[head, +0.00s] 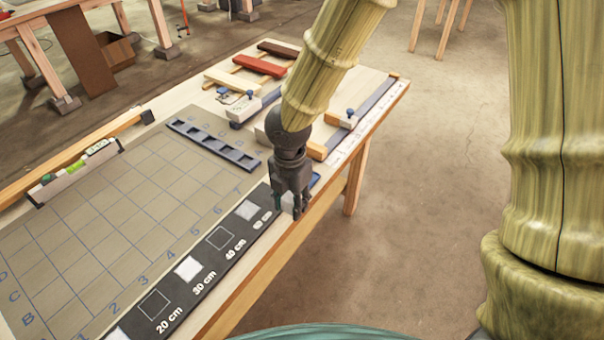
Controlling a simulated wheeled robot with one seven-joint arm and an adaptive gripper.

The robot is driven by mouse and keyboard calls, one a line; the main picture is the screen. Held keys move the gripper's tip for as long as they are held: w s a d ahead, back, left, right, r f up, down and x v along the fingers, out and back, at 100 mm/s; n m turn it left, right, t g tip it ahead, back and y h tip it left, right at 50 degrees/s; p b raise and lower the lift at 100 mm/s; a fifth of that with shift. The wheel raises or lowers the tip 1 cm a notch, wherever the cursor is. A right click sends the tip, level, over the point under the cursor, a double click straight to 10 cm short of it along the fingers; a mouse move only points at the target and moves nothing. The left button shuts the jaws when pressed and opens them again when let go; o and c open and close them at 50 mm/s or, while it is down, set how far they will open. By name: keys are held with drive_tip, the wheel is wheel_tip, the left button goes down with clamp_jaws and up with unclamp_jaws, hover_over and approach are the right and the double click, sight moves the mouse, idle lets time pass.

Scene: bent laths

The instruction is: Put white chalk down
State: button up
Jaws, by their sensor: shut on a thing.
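My gripper (291,208) points down at the front edge of the workbench, beside the far end of a black strip (233,244) marked in cm. It is shut on a small pale piece (287,201), mostly hidden by the fingers, which looks like the white chalk. I cannot tell whether the piece touches the surface. On the strip, white squares show beside the 30 cm label (188,268) and farther along (248,210). The squares by 20 cm and 40 cm are only outlines.
A gridded board (110,215) with letters and numbers covers the near bench. A dark slotted rack (212,145) lies at its far edge, and a level with a green vial (75,168) at its left. Clamps and a red block (262,65) stand beyond. Open floor lies right.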

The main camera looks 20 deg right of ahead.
drive_tip(key=w+d+p, duration=0.1)
drive_tip(key=w+d, duration=0.1)
drive_tip(key=w, duration=0.2)
drive_tip(key=w+d+f+p, duration=0.1)
drive_tip(key=w+d, duration=0.1)
drive_tip(key=w, duration=0.2)
drive_tip(key=w+d+p, duration=0.2)
drive_tip(key=w, duration=0.3)
drive_tip(key=shift+w+d+f, duration=0.1)
drive_tip(key=shift+d+f, duration=0.1)
drive_tip(key=shift+d, duration=0.05)
drive_tip(key=shift+f+p, duration=0.8)
drive_tip(key=shift+f, duration=0.95)
drive_tip(key=shift+f+b, duration=0.35)
drive_tip(key=o, duration=1)
drive_tip(key=shift+c, duration=0.2)
drive_tip(key=shift+f, duration=0.1)
